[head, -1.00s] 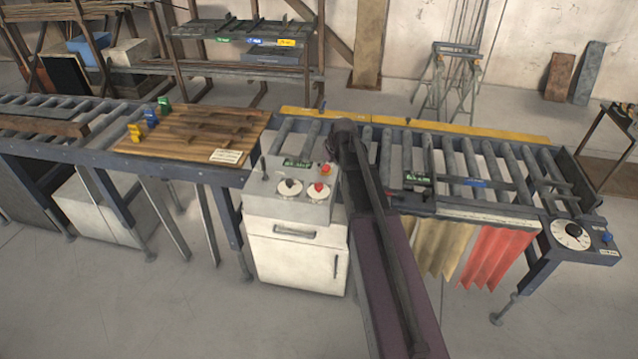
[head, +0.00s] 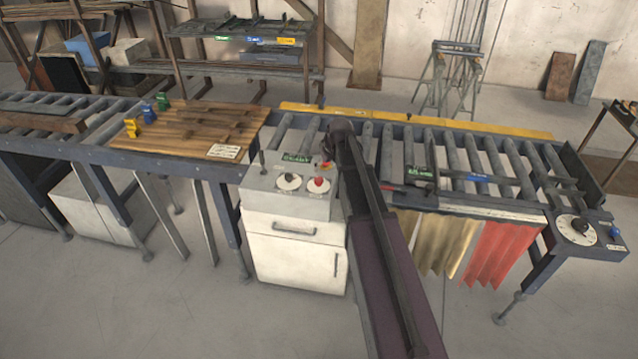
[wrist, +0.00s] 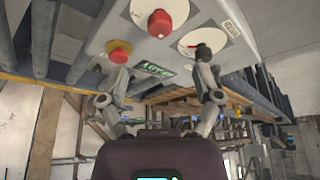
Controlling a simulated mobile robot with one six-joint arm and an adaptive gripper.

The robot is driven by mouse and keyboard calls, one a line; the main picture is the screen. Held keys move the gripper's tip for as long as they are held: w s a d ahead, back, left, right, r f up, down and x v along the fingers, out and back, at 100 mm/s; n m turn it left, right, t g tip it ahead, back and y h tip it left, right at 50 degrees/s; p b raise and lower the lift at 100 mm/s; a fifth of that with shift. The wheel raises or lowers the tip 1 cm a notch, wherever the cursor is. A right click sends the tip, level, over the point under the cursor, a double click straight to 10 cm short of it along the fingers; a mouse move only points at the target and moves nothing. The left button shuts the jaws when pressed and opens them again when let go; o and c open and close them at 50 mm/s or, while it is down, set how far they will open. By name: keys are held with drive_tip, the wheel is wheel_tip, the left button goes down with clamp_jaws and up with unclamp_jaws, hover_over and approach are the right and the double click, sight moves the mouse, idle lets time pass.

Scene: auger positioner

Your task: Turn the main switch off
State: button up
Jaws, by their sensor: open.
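A grey control box (head: 265,187) tops a white cabinet. Its sloped face has a red knob on a white round plate (head: 318,184), a dark knob on another white plate (head: 289,182) and a red button on a yellow base (head: 326,164). I cannot read which is the main switch. In the wrist view the red knob (wrist: 160,23) is at the top centre, the black knob (wrist: 203,52) right of it, and the red-and-yellow button (wrist: 120,51) to the left. My gripper (wrist: 162,75) is open and empty, facing the box, its fingers apart. The head view mostly hides them.
A green label (wrist: 154,70) is on the box; a small lever (head: 262,161) stands at its left. A wooden board (head: 190,130) lies on the rollers to the left. The roller conveyor (head: 455,165) with hanging strips (head: 495,252) lies right of my arm.

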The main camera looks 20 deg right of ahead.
sight(319, 179)
drive_tip(key=shift+b+x, duration=4)
drive_tip(key=shift+x, duration=0.65)
drive_tip(key=shift+s, duration=0.1)
clamp_jaws()
